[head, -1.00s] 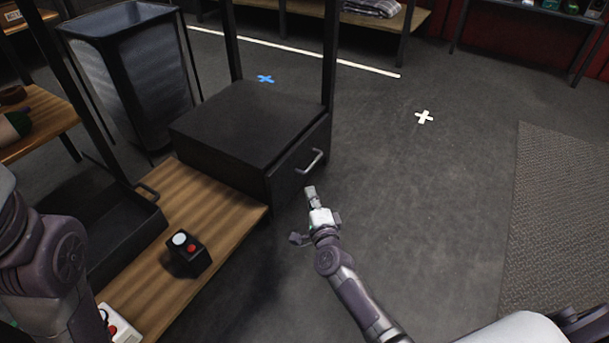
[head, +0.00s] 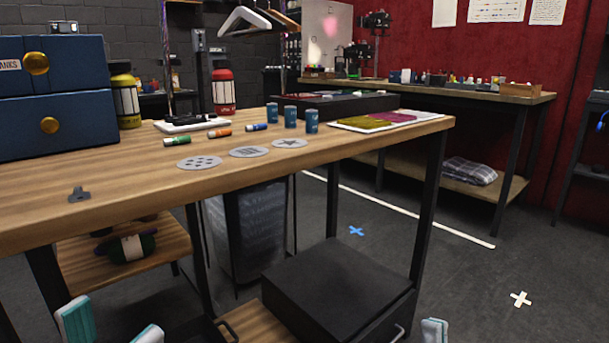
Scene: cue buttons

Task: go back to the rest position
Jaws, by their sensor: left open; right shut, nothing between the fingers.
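My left gripper (head: 110,328) shows at the bottom left edge. Its two pale, teal-edged fingertips are spread apart with nothing between them. It is in front of and below the table's front edge. My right gripper (head: 434,331) shows only as closed fingertips at the bottom edge, right of the black drawer box (head: 335,285). It holds nothing. Both arms are cut off below the picture. No button boxes are in view.
The wooden table (head: 335,148) holds blue cans, small tubes, grey discs (head: 248,152) and blue drawers (head: 60,95). A dark bin (head: 250,225) stands beneath. A table leg (head: 427,210) rises beside the drawer box. Floor at the right is open, with a white cross (head: 520,299).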

